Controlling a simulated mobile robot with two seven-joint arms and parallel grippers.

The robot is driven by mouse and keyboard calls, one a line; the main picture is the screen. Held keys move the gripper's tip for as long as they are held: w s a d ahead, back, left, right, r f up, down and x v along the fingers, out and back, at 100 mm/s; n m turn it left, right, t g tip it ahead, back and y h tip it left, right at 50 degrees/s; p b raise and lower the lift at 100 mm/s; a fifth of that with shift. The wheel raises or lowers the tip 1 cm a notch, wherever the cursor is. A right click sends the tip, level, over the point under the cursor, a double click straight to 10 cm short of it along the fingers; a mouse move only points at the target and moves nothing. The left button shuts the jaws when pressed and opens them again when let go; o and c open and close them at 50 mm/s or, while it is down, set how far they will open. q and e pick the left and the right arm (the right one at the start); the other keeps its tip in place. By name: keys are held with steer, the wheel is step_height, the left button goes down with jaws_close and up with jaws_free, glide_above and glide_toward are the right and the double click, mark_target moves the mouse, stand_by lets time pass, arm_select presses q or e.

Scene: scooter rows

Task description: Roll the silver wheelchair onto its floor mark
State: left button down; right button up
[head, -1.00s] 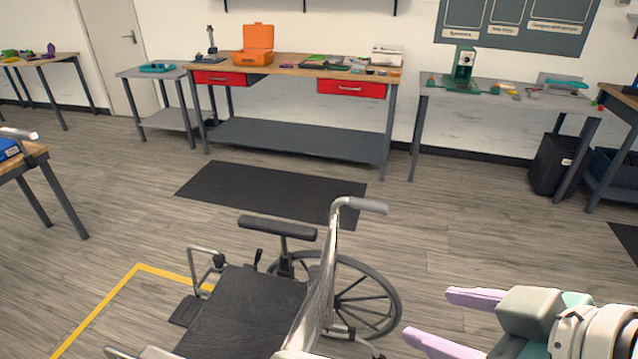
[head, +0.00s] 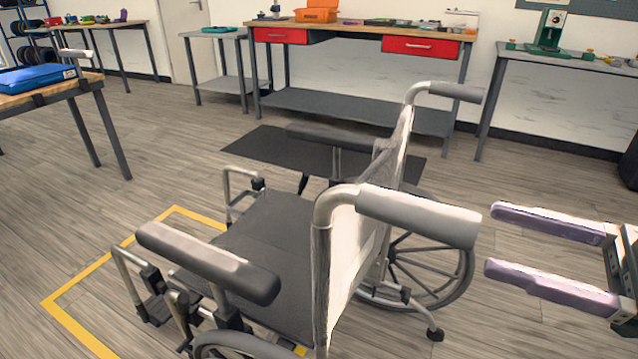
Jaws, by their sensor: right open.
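The silver wheelchair (head: 270,262) stands on the floor in the middle, facing left, with a black seat and two grey push handles at its back. The near handle (head: 420,214) and the far handle (head: 455,91) point right. The yellow floor mark (head: 78,283) is an outline on the floor at the left. The chair's front part overlaps it, and the chair hides much of the outline. My right gripper (head: 516,241) is open and empty, its two lilac fingers pointing left, just right of the near handle and apart from it. My left gripper is out of view.
A workbench with red drawers (head: 420,46) stands at the back, with a black floor mat (head: 262,150) before it. A wooden table (head: 40,95) with a blue case (head: 33,78) is at the left. The floor between this table and the mark is clear.

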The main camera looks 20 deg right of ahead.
mark_target(417, 215)
steer(key=x, duration=0.9)
steer(key=shift+w+a, duration=0.25)
jaws_close()
stand_by(1.0)
